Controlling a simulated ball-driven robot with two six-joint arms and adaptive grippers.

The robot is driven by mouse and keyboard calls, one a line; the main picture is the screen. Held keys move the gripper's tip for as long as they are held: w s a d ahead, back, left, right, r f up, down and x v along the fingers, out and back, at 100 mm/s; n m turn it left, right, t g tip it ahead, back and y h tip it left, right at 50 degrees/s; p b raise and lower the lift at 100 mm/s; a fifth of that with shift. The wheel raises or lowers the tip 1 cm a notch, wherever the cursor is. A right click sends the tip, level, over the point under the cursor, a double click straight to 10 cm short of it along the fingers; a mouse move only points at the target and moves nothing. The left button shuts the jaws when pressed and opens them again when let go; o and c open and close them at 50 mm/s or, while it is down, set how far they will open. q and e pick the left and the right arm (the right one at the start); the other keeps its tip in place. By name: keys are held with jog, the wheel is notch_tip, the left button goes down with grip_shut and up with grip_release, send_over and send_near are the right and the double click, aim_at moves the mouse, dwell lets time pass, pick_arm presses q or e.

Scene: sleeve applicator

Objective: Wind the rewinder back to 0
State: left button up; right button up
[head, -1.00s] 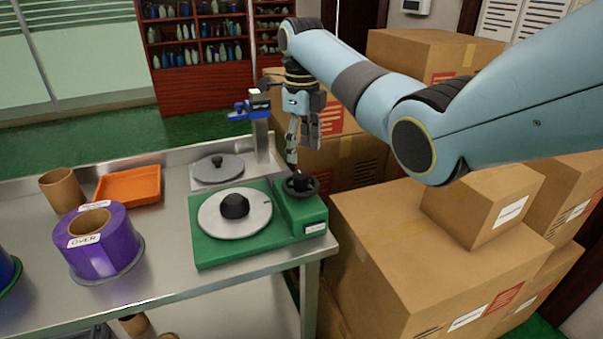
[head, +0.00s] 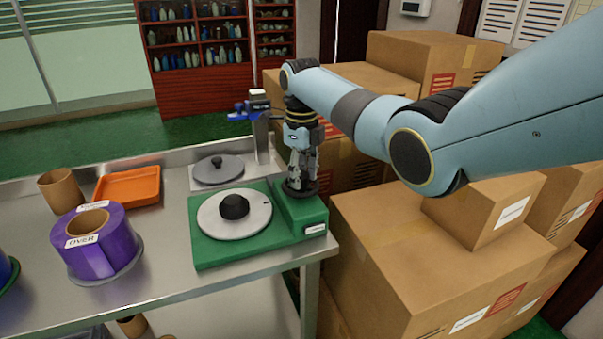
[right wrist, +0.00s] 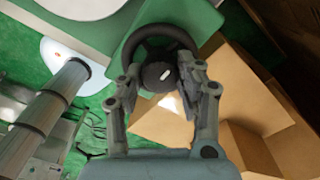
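The rewinder (head: 210,247) is a green base with a pale disc (head: 255,207) and a black hub (head: 234,206) on it. A dark mark shows near the disc's right edge. A black handwheel (head: 313,191) sits on the raised block at its right. In the right wrist view the handwheel (right wrist: 133,42) has a round centre knob (right wrist: 158,84) with a white mark. My right gripper (head: 300,184) points down at the handwheel, with its fingers (right wrist: 160,72) on either side of the knob. Whether they press on it is unclear. My left gripper is out of view.
A purple roll (head: 85,258) and an orange tray (head: 128,186) stand left on the steel table (head: 165,285). A grey disc (head: 218,169) and a post with a blue part (head: 240,112) stand behind the rewinder. Cardboard boxes (head: 390,270) crowd the right side.

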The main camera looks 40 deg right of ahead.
jog(key=c, duration=0.5)
jog(key=shift+o, duration=0.2)
